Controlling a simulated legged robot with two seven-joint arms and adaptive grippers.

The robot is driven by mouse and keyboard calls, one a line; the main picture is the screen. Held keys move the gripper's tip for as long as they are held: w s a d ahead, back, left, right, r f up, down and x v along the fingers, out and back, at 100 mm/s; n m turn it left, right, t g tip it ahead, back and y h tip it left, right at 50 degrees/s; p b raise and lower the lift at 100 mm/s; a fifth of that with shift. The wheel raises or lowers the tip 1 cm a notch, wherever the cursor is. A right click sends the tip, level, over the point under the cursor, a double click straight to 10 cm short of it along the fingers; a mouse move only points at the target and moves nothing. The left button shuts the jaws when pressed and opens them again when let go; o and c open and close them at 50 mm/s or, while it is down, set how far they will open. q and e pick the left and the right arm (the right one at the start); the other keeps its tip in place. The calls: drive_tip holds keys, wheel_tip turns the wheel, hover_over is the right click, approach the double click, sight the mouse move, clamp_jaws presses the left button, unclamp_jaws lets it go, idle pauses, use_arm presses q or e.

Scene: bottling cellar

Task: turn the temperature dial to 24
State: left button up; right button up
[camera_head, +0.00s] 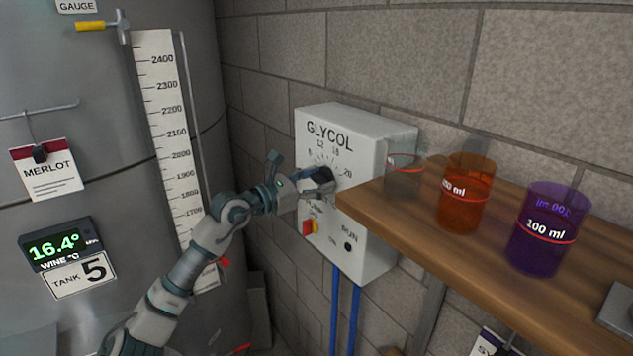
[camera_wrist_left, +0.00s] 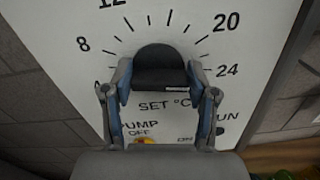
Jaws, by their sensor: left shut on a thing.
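The black temperature dial (camera_wrist_left: 158,60) is on the white GLYCOL control box (camera_head: 372,205). My left gripper (camera_wrist_left: 160,78) is shut on it, one finger on each side, in the wrist view. A white mark shows on the dial's lower right part, near the right finger. The 24 (camera_wrist_left: 228,70) is printed to the right of the dial, below the 20. In the head view my left gripper (camera_head: 318,184) reaches the dial (camera_head: 323,177) from the left and partly hides it. Exactly which number the dial points to I cannot tell. My right gripper is not in view.
A wooden shelf (camera_head: 580,280) juts out right of the box. A clear beaker (camera_head: 404,178), an orange beaker (camera_head: 466,195) and a purple beaker (camera_head: 545,232) stand on it. A red-and-yellow pump switch (camera_head: 310,228) sits below the dial. A steel tank (camera_head: 90,130) stands left.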

use_arm(q)
drive_tip(key=shift+w+f, duration=0.1)
drive_tip(key=shift+f, duration=0.35)
drive_tip(key=o, duration=1.2)
drive_tip(key=shift+d, duration=0.1)
drive_tip(key=shift+c, duration=0.2)
drive_tip(key=shift+w, duration=0.25)
drive_tip(key=shift+s+r, duration=0.2)
drive_tip(key=shift+r, duration=0.05)
drive_tip(key=shift+s+a, duration=0.2)
drive_tip(key=shift+a, duration=0.05)
drive_tip(key=v, duration=1.1)
drive_tip(key=shift+w+a+f, duration=0.2)
drive_tip(key=shift+d, duration=0.1)
